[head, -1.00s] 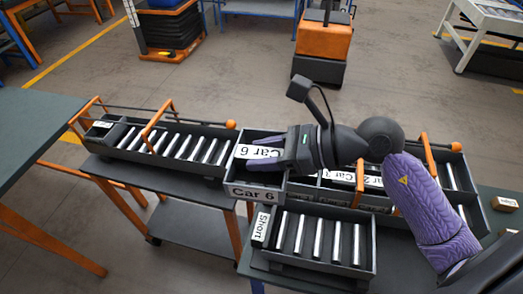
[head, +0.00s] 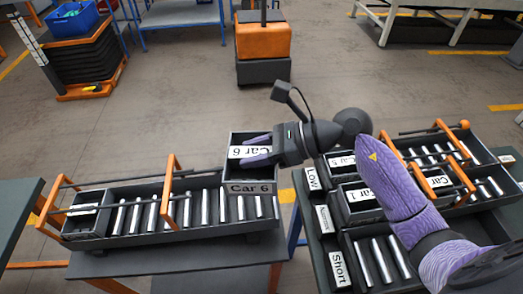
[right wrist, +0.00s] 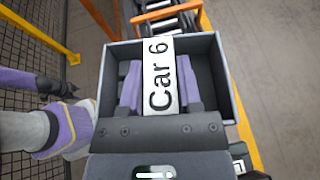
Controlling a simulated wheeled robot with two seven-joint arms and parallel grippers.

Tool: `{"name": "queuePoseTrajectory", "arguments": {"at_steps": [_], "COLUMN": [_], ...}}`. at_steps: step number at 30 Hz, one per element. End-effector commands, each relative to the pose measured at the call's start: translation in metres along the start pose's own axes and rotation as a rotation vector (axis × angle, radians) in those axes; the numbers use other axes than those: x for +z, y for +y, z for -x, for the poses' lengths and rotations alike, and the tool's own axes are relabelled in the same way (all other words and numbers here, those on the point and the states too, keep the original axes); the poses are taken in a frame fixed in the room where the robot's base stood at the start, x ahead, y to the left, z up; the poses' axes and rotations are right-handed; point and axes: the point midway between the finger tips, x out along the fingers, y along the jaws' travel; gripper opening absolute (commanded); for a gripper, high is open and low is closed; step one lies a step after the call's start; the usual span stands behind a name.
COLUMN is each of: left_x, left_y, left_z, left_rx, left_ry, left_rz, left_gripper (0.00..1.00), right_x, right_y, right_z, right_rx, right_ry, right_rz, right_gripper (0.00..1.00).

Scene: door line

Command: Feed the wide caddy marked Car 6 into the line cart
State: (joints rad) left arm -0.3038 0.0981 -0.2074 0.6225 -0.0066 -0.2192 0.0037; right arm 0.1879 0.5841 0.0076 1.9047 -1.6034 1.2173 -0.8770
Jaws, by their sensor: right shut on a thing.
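The wide dark caddy with white Car 6 labels (head: 249,188) is at the right end of the line cart. My right gripper (head: 258,150) is shut on its labelled middle bar. In the right wrist view the fingers (right wrist: 160,88) lie on both sides of the bar inside the caddy (right wrist: 220,70). The line cart (head: 150,241) is a long roller tray with an orange arch (head: 170,190). The caddy overlaps its right-end rollers in the picture; I cannot tell if it rests on them. My left gripper does not show clearly.
A small labelled caddy (head: 86,223) sits at the cart's left end. The rack on the right has lanes marked Low (head: 312,178) and Short (head: 338,268), with caddies including Car 1 (head: 360,194). A gap separates rack and cart. An orange machine (head: 263,42) stands behind on open floor.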

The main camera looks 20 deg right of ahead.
Motion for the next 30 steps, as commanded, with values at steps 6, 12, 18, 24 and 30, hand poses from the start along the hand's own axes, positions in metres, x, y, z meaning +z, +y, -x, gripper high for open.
{"name": "queuePoseTrajectory", "arguments": {"at_steps": [6,12,18,24,30], "left_x": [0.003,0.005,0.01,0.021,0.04], "left_y": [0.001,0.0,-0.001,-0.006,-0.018], "left_z": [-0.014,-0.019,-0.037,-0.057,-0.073], "left_rx": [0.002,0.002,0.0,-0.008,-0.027], "left_ry": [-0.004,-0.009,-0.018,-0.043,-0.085], "left_rz": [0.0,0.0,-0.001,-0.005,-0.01], "left_gripper": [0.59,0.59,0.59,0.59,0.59], "right_x": [-0.018,-0.025,-0.052,-0.083,-0.112], "right_y": [-0.018,-0.024,-0.024,-0.024,-0.025], "right_z": [-0.028,-0.039,-0.051,-0.064,-0.076], "right_rx": [0.11,0.159,0.162,0.161,0.16], "right_ry": [-0.007,-0.012,-0.012,-0.011,-0.013], "right_rz": [0.053,0.082,0.08,0.078,0.079], "right_gripper": [0.0,0.0,0.0,0.0,0.0]}}
